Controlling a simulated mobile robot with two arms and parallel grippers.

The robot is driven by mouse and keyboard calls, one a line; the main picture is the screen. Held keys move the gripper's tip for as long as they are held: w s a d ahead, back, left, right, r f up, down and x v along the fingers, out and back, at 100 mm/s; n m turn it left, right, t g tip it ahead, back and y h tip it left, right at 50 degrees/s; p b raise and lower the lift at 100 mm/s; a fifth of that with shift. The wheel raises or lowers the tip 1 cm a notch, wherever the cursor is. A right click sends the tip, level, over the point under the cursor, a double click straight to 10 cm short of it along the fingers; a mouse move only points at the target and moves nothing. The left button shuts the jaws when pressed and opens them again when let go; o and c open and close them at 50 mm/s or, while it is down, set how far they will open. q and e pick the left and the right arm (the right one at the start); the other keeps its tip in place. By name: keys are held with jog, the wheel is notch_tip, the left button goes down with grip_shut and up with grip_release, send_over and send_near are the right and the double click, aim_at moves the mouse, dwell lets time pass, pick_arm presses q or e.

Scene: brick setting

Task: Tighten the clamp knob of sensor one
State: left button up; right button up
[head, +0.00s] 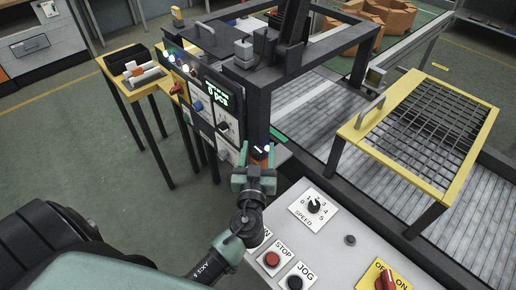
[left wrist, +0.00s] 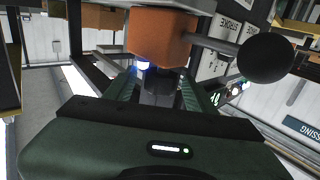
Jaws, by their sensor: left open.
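An orange block (left wrist: 162,38) fills the upper middle of the left wrist view, with a small blue-white light (left wrist: 142,66) at its lower left. A dark faceted part (left wrist: 160,90) below it sits between the fingers of my left gripper. A black ball (left wrist: 265,58) on a rod sticks out to the right of the block; I cannot tell which part is the clamp knob. In the head view my left gripper (head: 254,176) is open, just in front of the small orange part (head: 262,156) at the panel's lower right. Contact is hidden. My right gripper is not in view.
An upright panel (head: 225,124) with dials and a green display stands left of the gripper. A light control console (head: 330,238) with STOP, JOG and a speed dial lies close at right. A yellow-framed mesh guard (head: 357,124) stands over the conveyor (head: 325,122).

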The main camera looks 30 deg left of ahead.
pick_arm(q)
jog(key=c, duration=1)
grip_shut()
jog(key=shift+f+h, duration=0.1)
jog(key=shift+h, duration=0.2)
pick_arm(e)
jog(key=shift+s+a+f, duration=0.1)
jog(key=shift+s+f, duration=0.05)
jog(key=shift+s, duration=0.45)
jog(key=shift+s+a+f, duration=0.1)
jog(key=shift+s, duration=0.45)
